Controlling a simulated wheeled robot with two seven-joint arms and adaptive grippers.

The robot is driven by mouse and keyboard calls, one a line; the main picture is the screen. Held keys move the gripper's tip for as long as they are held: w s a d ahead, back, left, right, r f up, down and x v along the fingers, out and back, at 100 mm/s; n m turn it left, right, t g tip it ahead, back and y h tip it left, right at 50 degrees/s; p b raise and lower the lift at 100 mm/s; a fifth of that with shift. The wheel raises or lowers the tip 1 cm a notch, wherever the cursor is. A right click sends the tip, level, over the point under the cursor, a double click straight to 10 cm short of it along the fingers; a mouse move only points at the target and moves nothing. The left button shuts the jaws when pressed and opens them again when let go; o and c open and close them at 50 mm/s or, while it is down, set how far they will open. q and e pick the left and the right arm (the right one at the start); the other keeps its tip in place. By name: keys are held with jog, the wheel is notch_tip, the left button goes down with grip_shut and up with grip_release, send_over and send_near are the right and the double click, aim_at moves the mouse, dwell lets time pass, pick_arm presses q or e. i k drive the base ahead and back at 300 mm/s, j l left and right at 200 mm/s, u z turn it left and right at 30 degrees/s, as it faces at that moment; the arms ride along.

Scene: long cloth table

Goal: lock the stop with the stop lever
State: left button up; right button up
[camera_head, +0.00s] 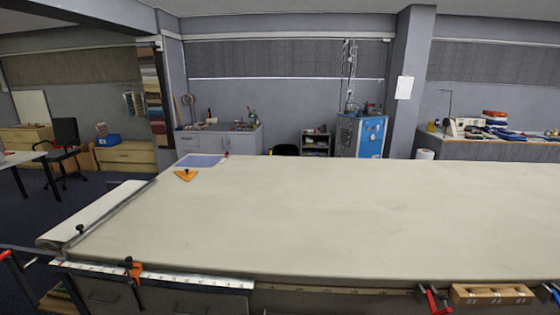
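An orange stop (135,272) with a black knob or lever at its top sits on the white measuring rail (190,278) along the table's front edge, left of the middle. The lever is small here, and I cannot tell whether it is locked or loose. Neither of my grippers shows in the head view.
The long cloth table (320,215) is mostly bare. A cloth roll (95,212) and a bar lie along its left edge. An orange triangle (186,175) and a blue mat (200,160) lie far left.

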aim_at(131, 282)
jog(key=u, duration=1.25)
